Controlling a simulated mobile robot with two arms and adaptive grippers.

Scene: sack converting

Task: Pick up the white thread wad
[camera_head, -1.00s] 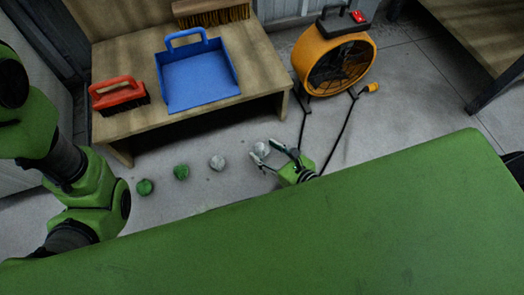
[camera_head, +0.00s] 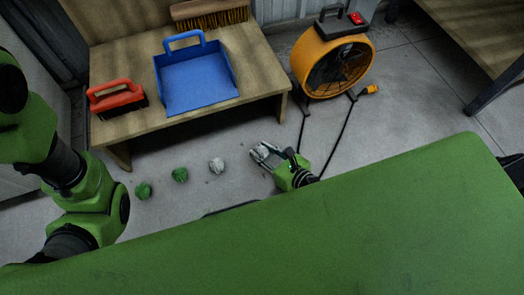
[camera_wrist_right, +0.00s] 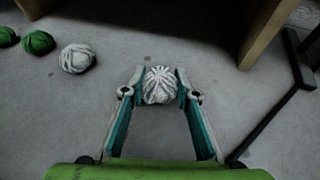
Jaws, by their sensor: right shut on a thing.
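A white thread wad (camera_wrist_right: 160,86) sits between the fingertips of my right gripper (camera_wrist_right: 160,84), which is shut on it. In the head view my right gripper (camera_head: 267,152) holds this wad (camera_head: 263,152) low at the floor, in front of the bench. I cannot tell whether the wad still touches the floor. A second white wad (camera_head: 216,165) lies on the floor to the left; it also shows in the right wrist view (camera_wrist_right: 77,58). My left arm shows at the left of the head view, but its gripper is not in view.
Two green wads (camera_head: 180,175) (camera_head: 143,191) lie further left on the floor. A low wooden bench (camera_head: 130,128) holds a blue dustpan (camera_head: 198,82), a red brush (camera_head: 116,98) and a broom head (camera_head: 210,12). An orange fan (camera_head: 333,62) stands behind right, its black legs near my right gripper.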

